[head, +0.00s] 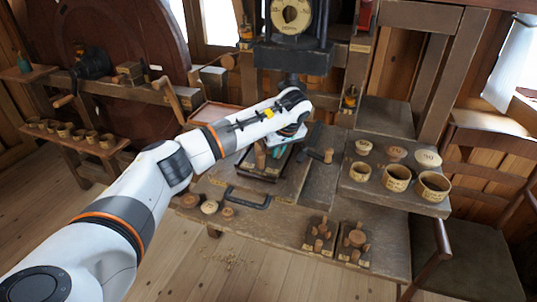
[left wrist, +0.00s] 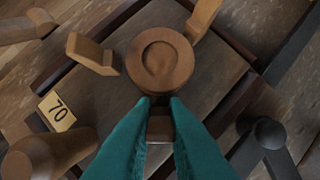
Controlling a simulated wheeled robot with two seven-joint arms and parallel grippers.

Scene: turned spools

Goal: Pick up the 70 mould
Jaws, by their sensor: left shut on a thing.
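The 70 mould, a round brown wooden piece with a shallow recess in its top, shows in the left wrist view (left wrist: 160,62). A small tag reading 70 (left wrist: 57,107) is at its lower left. My left gripper (left wrist: 160,101) has teal fingers shut on a narrow wooden part of the mould, at the near side of its round head. In the head view my left gripper (head: 280,148) is low over the bench, and my arm hides most of what it holds. My right gripper is not in view.
Wooden pegs stand around the mould in the left wrist view (left wrist: 90,53). Two peg stands (head: 320,236) (head: 354,243) are at the bench's front. Cups (head: 396,178) and lids stand on the right shelf. A black handle (head: 248,197) lies nearby. A chair (head: 465,250) is at right.

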